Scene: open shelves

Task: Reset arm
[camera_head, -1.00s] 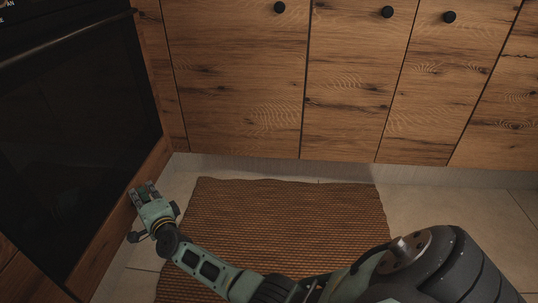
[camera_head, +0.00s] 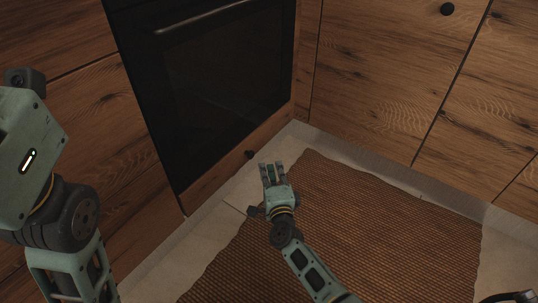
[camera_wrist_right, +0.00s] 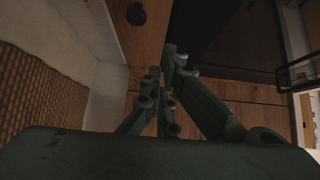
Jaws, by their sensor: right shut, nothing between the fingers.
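My right gripper (camera_head: 272,168) is green with dark joints. In the head view it is low over the floor, in front of the oven's lower drawer, at the left edge of the mat. Its fingers are shut and empty. In the right wrist view the fingers (camera_wrist_right: 170,65) come together with nothing between them. My left arm (camera_head: 65,210) stands at the left edge of the head view; its gripper is out of the picture.
A black oven (camera_head: 220,90) with a metal handle stands behind the right gripper. Wooden cabinets (camera_head: 390,80) are to its right. A brown woven mat (camera_head: 370,230) lies on the pale floor. A dark knob (camera_head: 249,154) is close by the right gripper.

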